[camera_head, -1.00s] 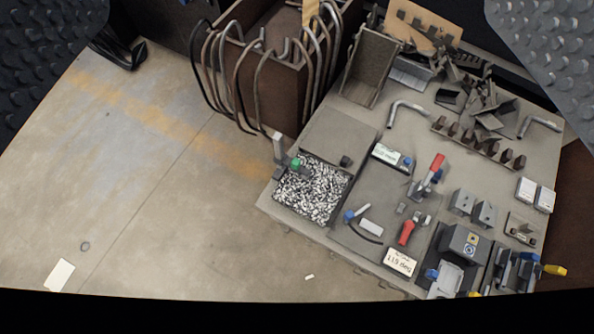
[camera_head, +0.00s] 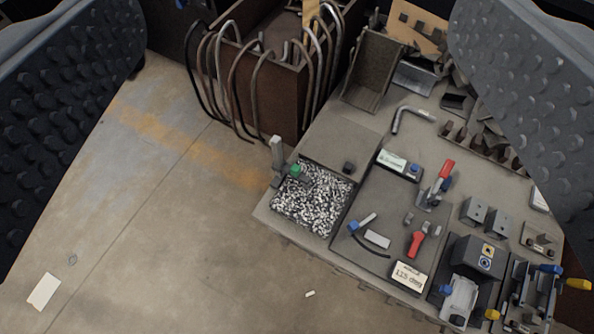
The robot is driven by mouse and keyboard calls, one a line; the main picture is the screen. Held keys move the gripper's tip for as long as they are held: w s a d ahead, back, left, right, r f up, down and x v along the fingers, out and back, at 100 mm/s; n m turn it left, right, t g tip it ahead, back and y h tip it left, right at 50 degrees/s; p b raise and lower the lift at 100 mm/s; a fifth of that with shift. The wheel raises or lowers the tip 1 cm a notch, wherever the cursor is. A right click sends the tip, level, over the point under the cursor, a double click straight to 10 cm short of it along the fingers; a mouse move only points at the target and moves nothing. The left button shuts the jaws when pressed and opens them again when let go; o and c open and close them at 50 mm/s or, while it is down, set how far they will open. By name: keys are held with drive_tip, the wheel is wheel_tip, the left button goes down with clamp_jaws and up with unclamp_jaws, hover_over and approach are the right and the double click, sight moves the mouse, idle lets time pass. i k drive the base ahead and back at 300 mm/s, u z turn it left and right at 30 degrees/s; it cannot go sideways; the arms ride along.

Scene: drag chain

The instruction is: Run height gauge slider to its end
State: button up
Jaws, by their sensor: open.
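A small grey upright post (camera_head: 277,153) stands at the left corner of the bench, beside a tray of shiny metal bits (camera_head: 312,203). A green part (camera_head: 295,170) sits close to its right. This looks like the height gauge and its slider, but both are too small to be sure. My gripper (camera_head: 300,130) is open, with one dark studded finger at the left edge and one at the right. Nothing is between the fingers, and the post shows in the gap well beyond them. The right finger hides part of the bench's back right.
The bench (camera_head: 300,238) carries a red-handled toggle clamp (camera_head: 440,180), a display box (camera_head: 399,165), a label block (camera_head: 409,277) and grey fixtures (camera_head: 480,255). A brown bin with hanging bent rods (camera_head: 275,85) stands behind.

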sight(295, 170)
drive_tip(key=z, duration=1.55)
drive_tip(key=k, duration=1)
drive_tip(key=u, duration=1.15)
drive_tip(key=i, duration=1)
